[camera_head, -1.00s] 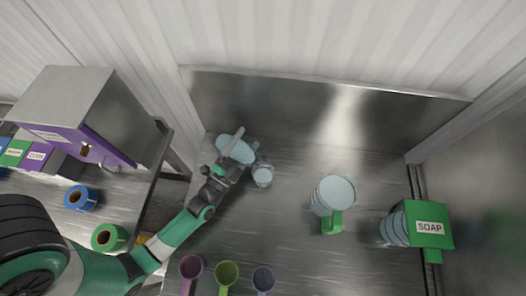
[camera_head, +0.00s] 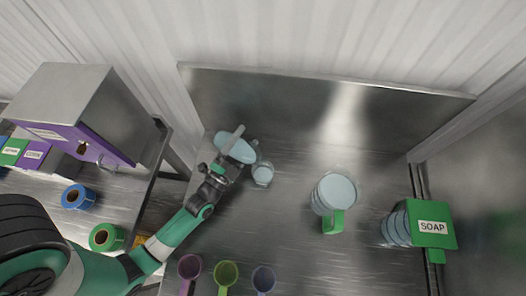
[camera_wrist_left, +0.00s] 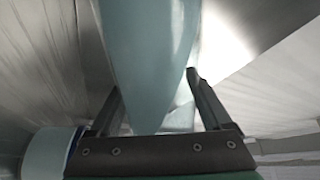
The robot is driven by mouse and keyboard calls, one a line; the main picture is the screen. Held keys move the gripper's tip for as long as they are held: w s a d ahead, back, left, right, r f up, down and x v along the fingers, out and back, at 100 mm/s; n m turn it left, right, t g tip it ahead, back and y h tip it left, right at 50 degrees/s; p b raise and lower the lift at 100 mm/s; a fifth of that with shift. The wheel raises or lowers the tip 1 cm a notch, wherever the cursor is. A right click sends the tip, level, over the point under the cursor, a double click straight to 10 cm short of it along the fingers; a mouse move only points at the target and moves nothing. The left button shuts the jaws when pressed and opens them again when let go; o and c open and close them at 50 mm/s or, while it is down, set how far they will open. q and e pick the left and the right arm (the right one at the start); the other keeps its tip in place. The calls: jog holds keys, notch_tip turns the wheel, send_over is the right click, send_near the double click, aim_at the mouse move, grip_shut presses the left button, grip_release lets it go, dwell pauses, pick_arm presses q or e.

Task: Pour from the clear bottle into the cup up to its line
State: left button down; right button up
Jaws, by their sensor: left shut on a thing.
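My left gripper (camera_head: 228,160) is shut on the clear bottle (camera_head: 236,149), which holds pale blue content and looks tilted. In the left wrist view the bottle (camera_wrist_left: 150,50) fills the space between my two fingers and hides much behind it. The small clear cup (camera_head: 262,174) stands on the steel counter just right of the bottle, close to it. Its line and fill level are too small to tell. A pale cylinder with a dark blue edge (camera_wrist_left: 48,152), perhaps the cup, shows at the lower left of the wrist view. My right gripper is not in view.
A clear jug (camera_head: 335,190) with a green handle stands right of the cup. A soap container (camera_head: 432,226) is farther right. Purple, green and blue scoops (camera_head: 226,272) lie at the front. Tape rolls (camera_head: 78,197) and a metal box (camera_head: 75,105) are left.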

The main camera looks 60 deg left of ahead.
pick_arm(q)
jog(key=shift+r+m, duration=0.35)
jog(key=shift+m, duration=0.05)
dwell(0.6)
jog(key=shift+a+r+m, duration=0.1)
jog(key=shift+r+m, duration=0.25)
jog(key=shift+m, duration=0.15)
dwell(0.7)
jog(key=shift+a+m+t, duration=0.1)
jog(key=shift+m+t, duration=0.2)
jog(key=shift+m, duration=0.3)
dwell(0.7)
jog(key=shift+s+a+m+h, duration=0.1)
jog(key=shift+m+h, duration=0.3)
jog(key=shift+m, duration=0.1)
dwell(0.8)
jog(key=shift+r+m+p, duration=0.45)
jog(key=shift+m+p, duration=0.15)
dwell(0.8)
notch_tip(320, 180, down, 2)
jog(key=shift+f+n+b, duration=0.1)
jog(key=shift+n+b, duration=0.6)
jog(key=shift+b, duration=0.4)
jog(key=shift+d+r+n+p, duration=0.25)
jog(key=shift+r+n+p, duration=0.35)
jog(key=shift+r+n, duration=0.1)
jog(key=shift+y, duration=0.3)
